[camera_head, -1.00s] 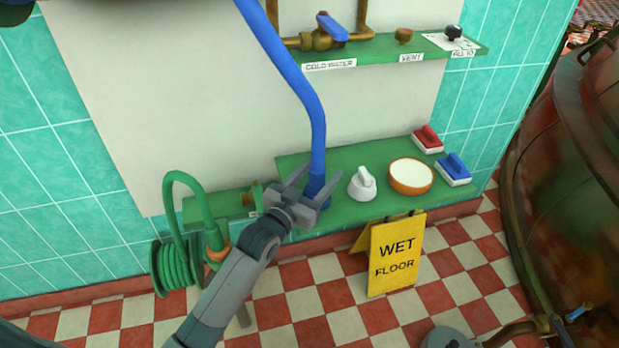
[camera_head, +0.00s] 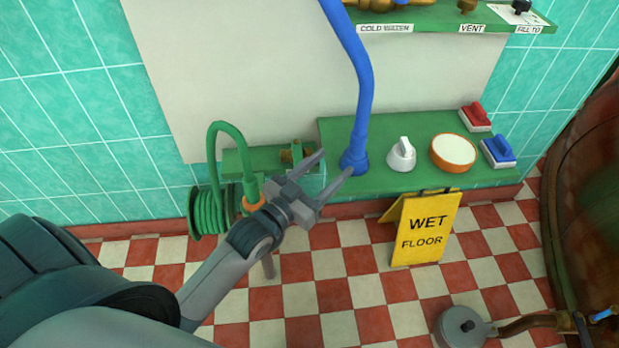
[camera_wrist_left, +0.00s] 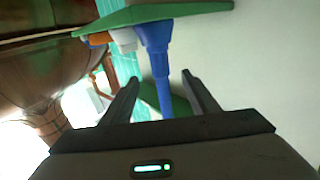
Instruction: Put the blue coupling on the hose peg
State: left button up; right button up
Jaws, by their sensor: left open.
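The blue coupling (camera_head: 353,161) stands upright on the green lower shelf, at the bottom end of a blue hose (camera_head: 365,90). In the left wrist view the coupling (camera_wrist_left: 153,36) shows beyond the fingertips, with the hose (camera_wrist_left: 164,95) running between the two fingers. My left gripper (camera_head: 337,164) is open and empty, just left of and in front of the coupling. A brass fitting (camera_head: 291,154) sits on the green ledge behind my gripper; I cannot tell whether it is the hose peg. My right gripper is not in view.
A yellow wet-floor sign (camera_head: 426,229) stands in front. A green hose reel (camera_head: 208,212) hangs left.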

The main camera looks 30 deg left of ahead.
pick_arm(q)
jog(key=shift+v, duration=2.6)
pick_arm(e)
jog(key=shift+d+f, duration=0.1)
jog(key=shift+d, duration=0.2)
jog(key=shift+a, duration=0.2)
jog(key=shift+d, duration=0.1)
